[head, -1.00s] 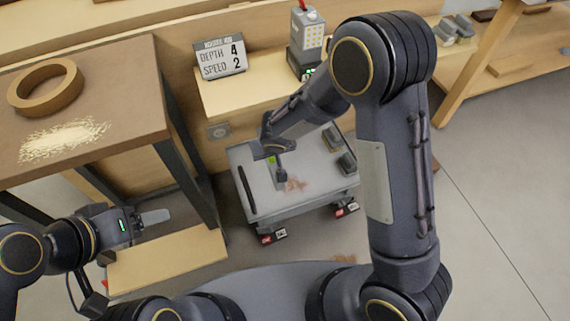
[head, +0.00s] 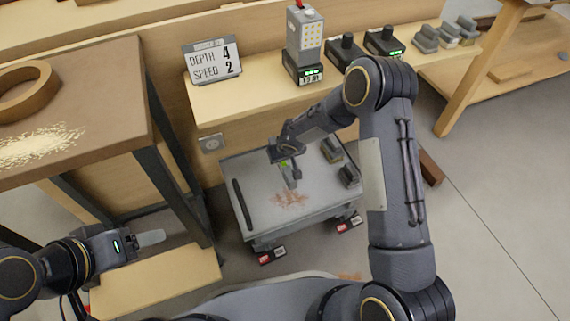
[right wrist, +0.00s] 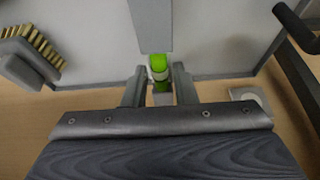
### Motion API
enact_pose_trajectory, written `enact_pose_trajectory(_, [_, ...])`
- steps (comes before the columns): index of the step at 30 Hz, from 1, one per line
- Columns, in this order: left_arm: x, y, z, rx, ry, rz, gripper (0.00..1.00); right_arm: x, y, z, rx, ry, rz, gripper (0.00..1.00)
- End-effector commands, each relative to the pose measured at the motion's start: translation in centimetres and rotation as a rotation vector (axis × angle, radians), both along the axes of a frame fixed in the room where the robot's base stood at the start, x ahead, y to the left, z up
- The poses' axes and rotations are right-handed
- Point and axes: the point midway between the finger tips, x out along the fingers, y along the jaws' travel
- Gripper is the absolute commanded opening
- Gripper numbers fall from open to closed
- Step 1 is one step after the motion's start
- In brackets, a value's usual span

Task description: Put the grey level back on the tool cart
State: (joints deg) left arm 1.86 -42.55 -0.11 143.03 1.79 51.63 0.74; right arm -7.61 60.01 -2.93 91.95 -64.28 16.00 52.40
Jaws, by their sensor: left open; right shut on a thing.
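The grey level (right wrist: 150,25) with a bright green vial is in my right gripper (right wrist: 158,88), which is shut on it. In the head view, my right gripper (head: 284,160) holds the level (head: 291,178) over the tool cart (head: 262,220), tilted, with one end pointing down at the cart top. I cannot tell whether that end touches the top. My left gripper (head: 150,238) is open and empty at the lower left, away from the cart.
A reddish-brown patch (head: 290,200) marks the cart top. Behind is a bench with a sign (head: 212,62). A worktable (head: 100,75) stands left.

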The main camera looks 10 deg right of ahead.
Motion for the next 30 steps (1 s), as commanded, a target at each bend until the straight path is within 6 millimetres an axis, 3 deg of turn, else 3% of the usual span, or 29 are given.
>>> enact_pose_trajectory(8, [0.0, 0.0, -0.5, 0.0, 0.0, 0.0, 0.66, 1.0, -1.1, -1.8, 0.001, 0.0, -0.002, 0.0])
enact_pose_trajectory(13, [0.0, 0.0, -2.2, 0.0, 0.0, 0.0, 0.66, 1.0, -0.9, -4.6, 0.0, 0.0, 0.002, 0.0])
enact_pose_trajectory(26, [0.0, 0.0, -2.6, 0.0, 0.0, 0.0, 0.66, 1.0, -0.9, -5.0, 0.001, -0.002, 0.0, 0.0])
enact_pose_trajectory(27, [0.0, 0.0, -2.5, 0.0, 0.0, 0.0, 0.66, 1.0, -0.9, -5.0, 0.001, -0.001, 0.001, 0.28])
enact_pose_trajectory(30, [0.0, 0.0, -2.4, 0.0, 0.0, 0.0, 0.66, 1.0, -0.9, -4.9, 0.001, 0.0, 0.001, 0.41])
